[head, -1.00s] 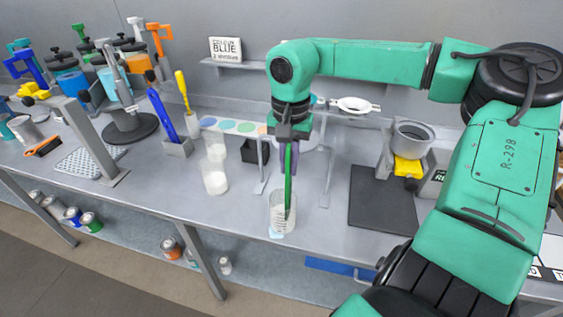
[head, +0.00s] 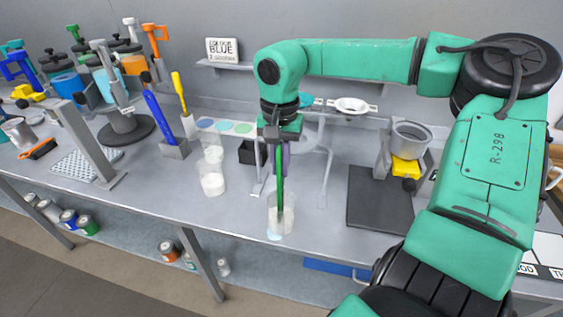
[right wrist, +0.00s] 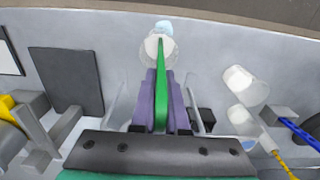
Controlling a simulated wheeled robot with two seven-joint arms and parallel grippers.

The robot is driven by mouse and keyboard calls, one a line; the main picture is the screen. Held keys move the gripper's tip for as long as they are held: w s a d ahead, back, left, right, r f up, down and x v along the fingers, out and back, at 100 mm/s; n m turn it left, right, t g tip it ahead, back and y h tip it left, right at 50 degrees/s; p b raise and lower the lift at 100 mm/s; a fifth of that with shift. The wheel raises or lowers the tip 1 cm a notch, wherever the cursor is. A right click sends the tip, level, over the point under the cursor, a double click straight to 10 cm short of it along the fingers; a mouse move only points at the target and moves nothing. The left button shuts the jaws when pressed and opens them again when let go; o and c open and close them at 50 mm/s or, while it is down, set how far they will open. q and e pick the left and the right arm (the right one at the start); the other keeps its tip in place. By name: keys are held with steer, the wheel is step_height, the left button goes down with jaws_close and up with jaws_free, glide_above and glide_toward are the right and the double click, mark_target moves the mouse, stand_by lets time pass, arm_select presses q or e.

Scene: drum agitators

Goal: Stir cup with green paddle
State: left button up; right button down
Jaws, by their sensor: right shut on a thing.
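The green paddle (head: 280,188) is held upright in my right gripper (head: 279,150), which is shut on its upper part. The paddle's lower end is inside a clear cup (head: 287,214) near the table's front edge. In the right wrist view the green paddle (right wrist: 161,90) runs between the purple fingers of my right gripper (right wrist: 160,100) and reaches into the cup (right wrist: 152,46). The cup seems to hold pale contents; how deep the tip sits cannot be told. My left gripper is not in view.
Two other clear cups with white contents, one nearer (head: 212,182), stand to the left. A blue paddle in a holder (head: 175,148) is further left. A metal stand (head: 327,165) rises behind the cup.

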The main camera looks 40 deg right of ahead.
step_height(320, 180, up, 15)
steer(key=p, duration=1.1)
steer(key=shift+d+f+p, duration=0.1)
steer(key=shift+f+p, duration=0.05)
steer(key=shift+p, duration=0.2)
steer(key=shift+f, duration=0.15)
